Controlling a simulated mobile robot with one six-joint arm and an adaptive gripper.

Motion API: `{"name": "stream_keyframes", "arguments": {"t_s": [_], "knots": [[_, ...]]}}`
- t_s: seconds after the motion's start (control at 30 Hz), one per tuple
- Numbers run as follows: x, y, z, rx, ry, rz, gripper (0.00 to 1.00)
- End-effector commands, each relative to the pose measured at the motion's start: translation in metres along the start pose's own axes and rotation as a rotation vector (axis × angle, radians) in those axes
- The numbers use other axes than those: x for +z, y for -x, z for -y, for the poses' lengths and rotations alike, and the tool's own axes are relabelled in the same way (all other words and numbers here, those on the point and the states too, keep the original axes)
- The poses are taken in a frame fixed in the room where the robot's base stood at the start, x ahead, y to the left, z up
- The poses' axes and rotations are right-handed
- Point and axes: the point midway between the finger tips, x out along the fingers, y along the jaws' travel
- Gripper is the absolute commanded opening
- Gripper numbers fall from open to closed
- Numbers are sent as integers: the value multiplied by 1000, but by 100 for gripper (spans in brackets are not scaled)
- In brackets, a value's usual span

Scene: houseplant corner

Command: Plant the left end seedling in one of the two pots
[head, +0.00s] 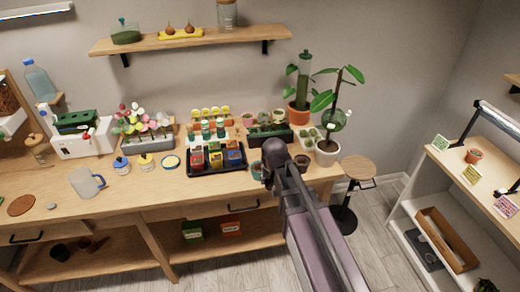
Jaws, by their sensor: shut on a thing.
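My gripper (273,165) is at the end of my arm, above the front part of the bench, right of the black tray. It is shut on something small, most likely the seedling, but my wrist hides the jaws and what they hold. A small dark teal pot (256,171) shows just left of my gripper. Another small dark pot (303,161) shows just right of my wrist.
The black tray (217,167) with seed packets is close on the left. A stool (358,169) stands beyond the bench. The front bench strip (190,188) is clear.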

Motion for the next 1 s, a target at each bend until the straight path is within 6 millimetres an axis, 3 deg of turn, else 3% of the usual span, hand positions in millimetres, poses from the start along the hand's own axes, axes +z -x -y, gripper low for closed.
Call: {"name": "stream_keyframes", "arguments": {"t_s": [0.17,0.5,0.6,0.73,1.0], "knots": [[-27,-5,3,-24,0,-28,24],[-120,-21,4,-111,-15,-142,24],[-139,-24,4,-130,-18,-169,24],[-150,-25,3,-142,-21,-188,24],[-150,-25,4,-144,-22,-191,24]]}}
